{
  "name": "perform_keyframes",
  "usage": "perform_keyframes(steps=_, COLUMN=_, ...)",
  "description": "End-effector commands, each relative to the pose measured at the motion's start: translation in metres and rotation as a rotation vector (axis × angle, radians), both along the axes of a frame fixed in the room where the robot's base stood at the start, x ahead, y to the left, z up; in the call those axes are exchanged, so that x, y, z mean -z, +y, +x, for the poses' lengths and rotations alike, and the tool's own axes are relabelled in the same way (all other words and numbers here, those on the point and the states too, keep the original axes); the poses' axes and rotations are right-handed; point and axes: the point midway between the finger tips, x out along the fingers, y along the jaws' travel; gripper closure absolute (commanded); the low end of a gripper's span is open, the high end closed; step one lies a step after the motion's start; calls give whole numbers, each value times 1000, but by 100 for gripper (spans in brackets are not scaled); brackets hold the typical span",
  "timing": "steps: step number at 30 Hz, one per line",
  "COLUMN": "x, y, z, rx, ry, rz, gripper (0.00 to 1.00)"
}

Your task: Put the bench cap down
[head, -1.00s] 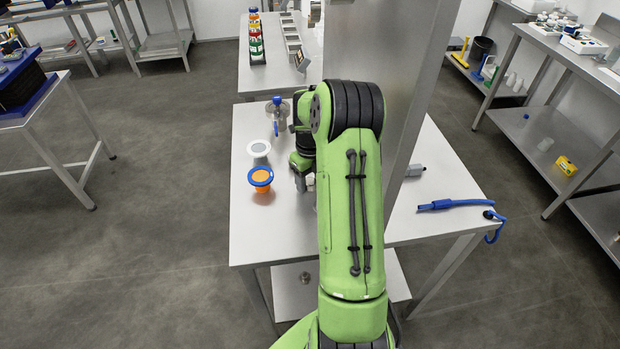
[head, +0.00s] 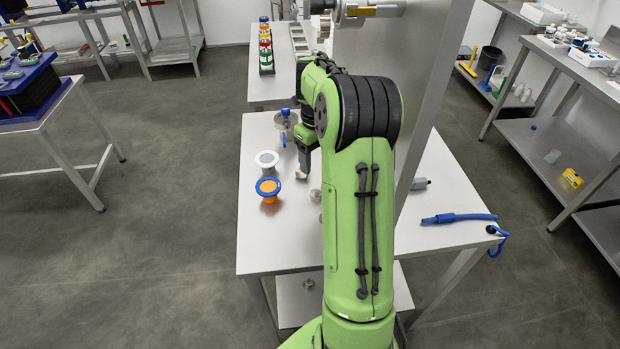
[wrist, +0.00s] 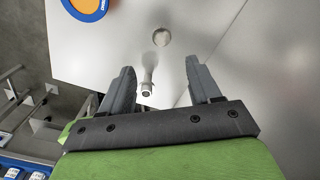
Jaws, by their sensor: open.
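A small round metal piece, which looks like the bench cap (head: 315,195), rests on the white bench top to the right of the orange cup. It also shows in the wrist view (wrist: 161,37), ahead of the fingers and apart from them. My gripper (head: 303,168) is over the bench on the far side of this piece. In the wrist view my gripper (wrist: 158,78) has its two fingers wide apart, and neither touches anything. A small metal fitting (wrist: 147,88) shows in the gap between them, seemingly below.
An orange cup with a blue rim (head: 268,189) and a white-rimmed cup (head: 267,160) stand left of my gripper. A metal fitting with blue handles (head: 285,120) is beyond. A steel column (head: 400,70) rises right of my arm. The bench's front left is clear.

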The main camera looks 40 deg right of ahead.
Motion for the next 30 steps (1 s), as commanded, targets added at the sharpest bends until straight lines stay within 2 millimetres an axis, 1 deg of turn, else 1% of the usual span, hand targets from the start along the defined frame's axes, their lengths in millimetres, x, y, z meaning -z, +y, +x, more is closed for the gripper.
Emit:
perform_keyframes(steps=1, x=-14, y=13, z=1, rx=-101, ry=-10, rz=-20, gripper=38)
perform_keyframes(steps=2, x=-23, y=23, z=0, rx=-192, ry=-16, rz=-37, gripper=38)
perform_keyframes(steps=5, x=-62, y=71, z=-11, rx=-627, ry=-35, rz=-113, gripper=38)
perform_keyframes(steps=6, x=-77, y=93, z=-20, rx=-828, ry=-40, rz=-149, gripper=38)
perform_keyframes(steps=8, x=-96, y=124, z=-38, rx=-1138, ry=-44, rz=-205, gripper=38)
perform_keyframes(steps=9, x=-107, y=145, z=-52, rx=-1350, ry=-45, rz=-247, gripper=38)
perform_keyframes(steps=11, x=-119, y=174, z=-77, rx=-1676, ry=-44, rz=-316, gripper=38)
perform_keyframes(steps=12, x=-123, y=192, z=-96, rx=-1895, ry=-42, rz=-368, gripper=38)
perform_keyframes(steps=14, x=-126, y=216, z=-124, rx=-2215, ry=-36, rz=-453, gripper=38)
perform_keyframes(steps=15, x=-124, y=228, z=-142, rx=-2408, ry=-31, rz=-513, gripper=38)
perform_keyframes(steps=18, x=-115, y=250, z=-176, rx=-2793, ry=-14, rz=-652, gripper=38)
perform_keyframes(steps=21, x=-106, y=260, z=-194, rx=-3000, ry=2, rz=-745, gripper=38)
perform_keyframes(steps=22, x=-105, y=262, z=-196, rx=-3031, ry=5, rz=-760, gripper=38)
perform_keyframes(steps=23, x=-104, y=262, z=-198, rx=3041, ry=-8, rz=766, gripper=38)
perform_keyframes(steps=30, x=-104, y=262, z=-198, rx=3032, ry=-12, rz=762, gripper=38)
